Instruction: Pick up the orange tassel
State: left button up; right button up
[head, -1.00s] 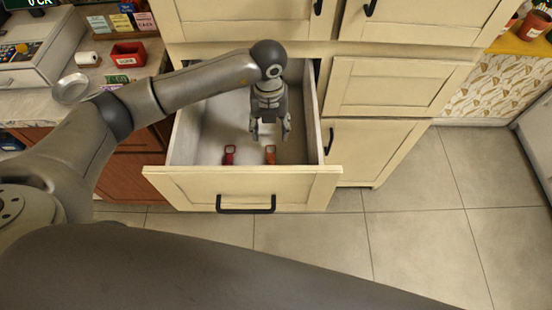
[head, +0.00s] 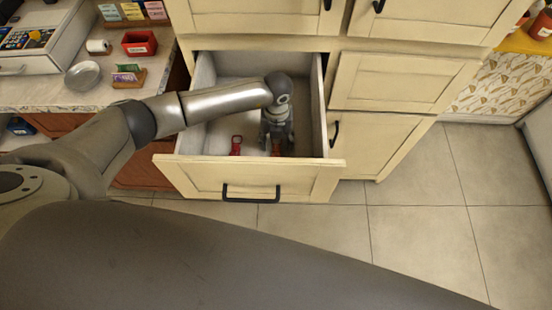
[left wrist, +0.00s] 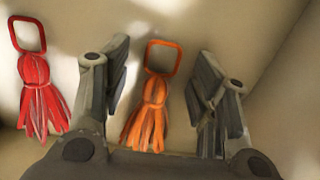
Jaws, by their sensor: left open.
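The orange tassel (left wrist: 148,108) lies on the drawer floor in the left wrist view, its square ring (left wrist: 163,57) pointing up the picture. My left gripper (left wrist: 162,85) is open, with one finger on each side of the tassel and no visible grip on it. In the head view my left gripper (head: 277,140) is down inside the open drawer (head: 200,176) and hides most of the orange tassel. A red tassel (left wrist: 40,90) lies to the left of the left finger; it also shows in the head view (head: 236,146). My right gripper is not in view.
The drawer's side wall (left wrist: 285,80) rises close to the right of my gripper. A counter (head: 50,95) at the left holds a cash register (head: 35,45), a red box (head: 139,43) and a metal dish (head: 82,75). Tiled floor (head: 420,210) lies open at the right.

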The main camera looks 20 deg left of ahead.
pick_arm(q)
jog(key=c, duration=0.9)
jog(key=shift+c, duration=0.4)
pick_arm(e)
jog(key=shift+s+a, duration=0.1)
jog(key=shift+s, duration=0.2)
pick_arm(q)
notch_tip(320, 180, up, 10)
jog(key=b, duration=0.1)
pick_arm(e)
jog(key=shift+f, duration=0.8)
